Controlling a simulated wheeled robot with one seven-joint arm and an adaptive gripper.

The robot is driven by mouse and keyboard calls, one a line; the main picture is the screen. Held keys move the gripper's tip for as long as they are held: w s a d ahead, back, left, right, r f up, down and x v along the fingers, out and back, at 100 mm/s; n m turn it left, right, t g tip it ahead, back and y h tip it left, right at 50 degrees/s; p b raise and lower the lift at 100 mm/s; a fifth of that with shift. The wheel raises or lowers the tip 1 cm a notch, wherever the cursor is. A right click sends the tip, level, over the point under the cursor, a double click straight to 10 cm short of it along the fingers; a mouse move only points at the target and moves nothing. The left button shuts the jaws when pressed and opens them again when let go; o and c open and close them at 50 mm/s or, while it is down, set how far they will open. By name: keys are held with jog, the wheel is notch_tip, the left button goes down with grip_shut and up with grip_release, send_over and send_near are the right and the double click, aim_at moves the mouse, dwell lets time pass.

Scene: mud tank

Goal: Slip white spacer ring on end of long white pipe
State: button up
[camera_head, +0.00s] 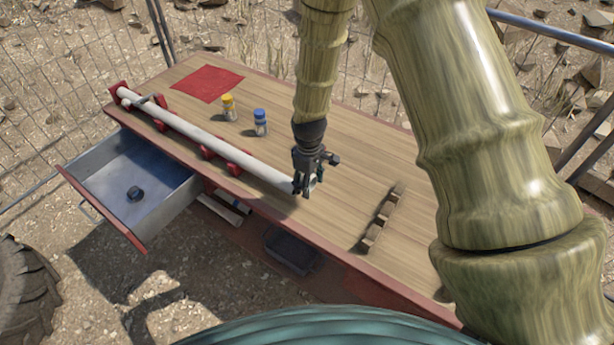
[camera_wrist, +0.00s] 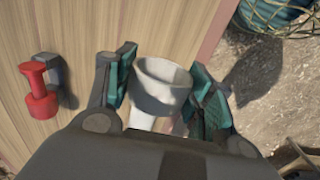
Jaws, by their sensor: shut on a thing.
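The long white pipe (camera_head: 215,142) lies in several red supports along the table's front edge. My gripper (camera_head: 305,182) is at the pipe's right end, pointing down. In the wrist view my gripper (camera_wrist: 163,80) is shut on the white spacer ring (camera_wrist: 162,84), with a finger on each side. The ring looks wider than the narrower white piece (camera_wrist: 141,120) below it, which seems to be the pipe's end. The ring is at that end, but I cannot tell how far it is around it. In the head view my gripper mostly hides the ring.
A wooden rack (camera_head: 374,232) stands right of my gripper. Yellow-capped (camera_head: 229,110) and blue-capped (camera_head: 260,125) jars stand behind the pipe, near a red mat (camera_head: 190,76). An open drawer (camera_head: 112,172) holds a dark object. A red support (camera_wrist: 39,92) shows in the wrist view.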

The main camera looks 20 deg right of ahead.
aim_at(279, 176)
jog(key=shift+s+f, duration=0.1)
jog(key=shift+s, duration=0.1)
jog(key=shift+a+f+b, duration=0.1)
jog(key=shift+f+b, duration=0.15)
jog(key=shift+b, duration=0.05)
jog(key=f, duration=0.1)
jog(key=w+f+b, duration=0.1)
jog(key=shift+f, duration=0.3)
jog(key=shift+s+a+f+b, duration=0.15)
jog(key=shift+f+b, duration=0.55)
jog(key=shift+w+a+f+b, duration=0.15)
jog(key=shift+w+f+b, duration=0.05)
jog(key=shift+f, duration=0.25)
jog(key=shift+w+a+f+b, duration=0.1)
jog(key=shift+w+f+b, duration=0.1)
jog(key=shift+f, duration=0.25)
jog(key=shift+f, duration=0.1)
jog(key=shift+w+a+b, duration=0.15)
jog(key=shift+w+a, duration=0.85)
jog(key=shift+w, duration=0.3)
jog(key=shift+w+a+b, duration=0.1)
jog(key=shift+w+a, duration=0.95)
jog(key=shift+w, duration=0.2)
jog(key=shift+w+a+b, duration=0.15)
jog(key=shift+w+a, duration=0.85)
jog(key=shift+w, duration=0.3)
dwell(0.5)
jog(key=o, duration=0.9)
